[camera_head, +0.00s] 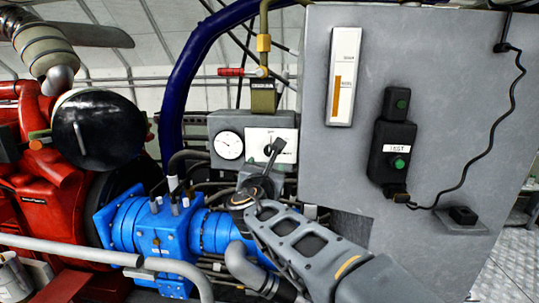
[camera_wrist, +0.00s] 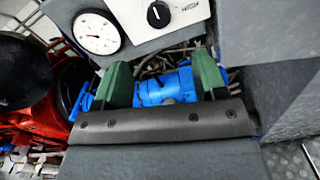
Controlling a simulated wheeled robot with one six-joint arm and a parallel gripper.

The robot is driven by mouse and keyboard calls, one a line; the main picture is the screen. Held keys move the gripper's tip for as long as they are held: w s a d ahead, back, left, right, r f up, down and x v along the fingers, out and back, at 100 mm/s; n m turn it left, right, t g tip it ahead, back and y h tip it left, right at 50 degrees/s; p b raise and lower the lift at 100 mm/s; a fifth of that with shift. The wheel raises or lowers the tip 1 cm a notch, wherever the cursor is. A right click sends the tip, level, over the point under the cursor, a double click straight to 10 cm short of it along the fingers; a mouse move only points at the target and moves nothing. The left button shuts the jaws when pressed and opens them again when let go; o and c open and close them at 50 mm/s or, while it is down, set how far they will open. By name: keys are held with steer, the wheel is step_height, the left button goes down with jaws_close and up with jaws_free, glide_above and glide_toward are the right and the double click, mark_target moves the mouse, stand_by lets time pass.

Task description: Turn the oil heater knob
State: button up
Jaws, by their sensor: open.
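A black round knob with a white pointer line (camera_wrist: 158,14) sits on a white panel (camera_wrist: 195,10) at the top of the wrist view. I take it for the oil heater knob; the panel's small lettering is not readable. In the head view the white panel (camera_head: 285,135) shows right of a round gauge, with the knob mostly hidden behind my gripper (camera_head: 275,150). In the wrist view my gripper (camera_wrist: 163,76) has its two green-padded fingers wide apart and nothing between them. The knob lies beyond the fingertips, roughly centred between them, with no contact visible.
A round white gauge (camera_wrist: 97,32) is left of the knob. Blue pump housing (camera_head: 160,232) and pipes lie below. A large grey cabinet (camera_head: 440,80) with a black switch box (camera_head: 393,150) and cable stands to the right. Red engine parts (camera_head: 50,150) are at the left.

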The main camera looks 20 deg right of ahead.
mark_target(269, 151)
steer(key=p+x, duration=0.2)
steer(key=x, duration=1.1)
steer(key=shift+w, duration=0.25)
steer(key=shift+c, duration=0.5)
steer(key=c, duration=0.8)
